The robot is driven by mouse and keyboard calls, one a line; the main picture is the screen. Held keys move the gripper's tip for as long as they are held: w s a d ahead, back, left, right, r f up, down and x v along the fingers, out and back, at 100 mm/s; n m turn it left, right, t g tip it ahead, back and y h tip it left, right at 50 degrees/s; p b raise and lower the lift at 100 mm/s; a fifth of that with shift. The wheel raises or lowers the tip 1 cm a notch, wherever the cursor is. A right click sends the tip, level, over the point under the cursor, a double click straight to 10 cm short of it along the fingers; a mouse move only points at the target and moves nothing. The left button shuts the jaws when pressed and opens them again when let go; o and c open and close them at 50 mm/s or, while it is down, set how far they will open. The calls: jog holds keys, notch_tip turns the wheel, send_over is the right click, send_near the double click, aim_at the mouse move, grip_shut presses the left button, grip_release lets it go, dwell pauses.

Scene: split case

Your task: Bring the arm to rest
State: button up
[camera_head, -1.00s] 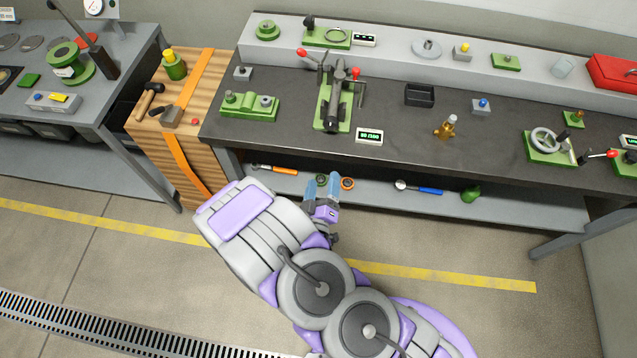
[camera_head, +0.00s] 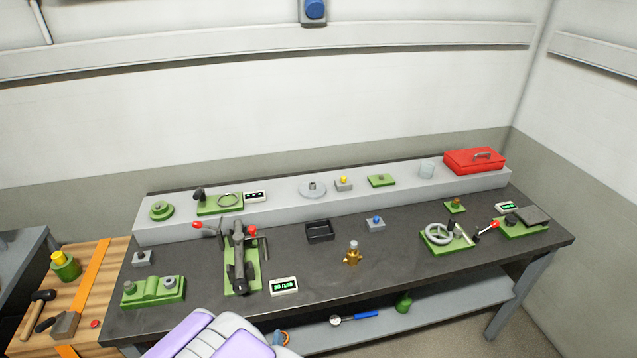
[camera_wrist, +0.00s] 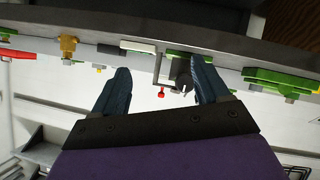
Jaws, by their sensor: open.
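My gripper (camera_wrist: 158,88) shows in the wrist view with its two dark blue fingers apart and nothing between them. The wrist view is upside down, with the bench edge and its fixtures across the top of the picture, beyond the fingertips. In the head view only a grey and lilac link of my arm (camera_head: 215,338) shows at the bottom, in front of the bench's near edge. The gripper itself is hidden or out of frame there.
The dark bench (camera_head: 300,255) carries a green press fixture (camera_head: 240,265), a digital readout (camera_head: 284,287), a brass fitting (camera_head: 353,253), a black tray (camera_head: 320,231) and a handwheel fixture (camera_head: 445,238). A red toolbox (camera_head: 474,161) stands on the back shelf.

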notch_tip(320, 180, up, 8)
jog(key=m+g+y, duration=0.2)
jog(key=m+g, duration=0.1)
jog(key=g, duration=0.3)
jog(key=s+d+r+g, duration=0.3)
jog(key=s+d+r, duration=0.2)
jog(key=d+r, duration=0.35)
jog(key=s+d+r+g+h, duration=0.1)
jog(key=s+d+r, duration=0.2)
jog(key=s+d, duration=0.3)
jog(key=s+d+r+m+g, duration=0.1)
jog(key=s+d+r+g, duration=0.1)
jog(key=s+d, duration=0.4)
jog(key=s+d+r+m+g+h, duration=0.1)
jog(key=s+d+r+g, duration=0.1)
jog(key=s+d+r, duration=0.3)
jog(key=shift+s+d+h, duration=0.3)
jog(key=shift+s+d, duration=0.3)
jog(key=shift+s, duration=0.9)
jog(key=shift+d, duration=0.2)
jog(key=shift+d, duration=0.3)
jog(key=shift+a, duration=0.35)
